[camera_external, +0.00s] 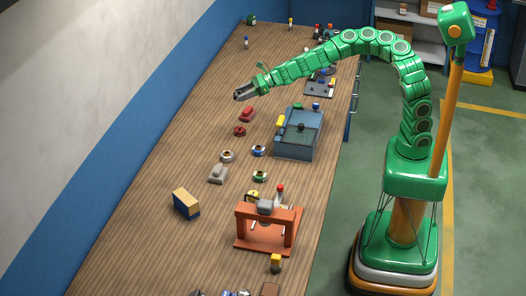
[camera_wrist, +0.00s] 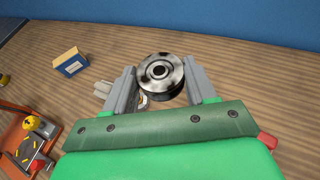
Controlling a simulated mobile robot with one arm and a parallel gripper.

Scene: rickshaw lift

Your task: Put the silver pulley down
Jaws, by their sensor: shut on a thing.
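The silver pulley (camera_wrist: 161,72) is a round metal wheel with a dark hub hole. In the wrist view it sits between the two grey fingers of my gripper (camera_wrist: 160,88), near their tips, with its round face toward the camera. In the external view my gripper (camera_external: 243,94) is shut on it and held out over the wooden table, left of my arm. The pulley is too small there to make out clearly. How high it is above the table is hard to tell.
The long wooden table (camera_external: 135,190) has bare room at its left side. A blue-grey case (camera_external: 300,138), yellow-blue box (camera_external: 186,203) and orange stand (camera_external: 265,240) stand nearby.

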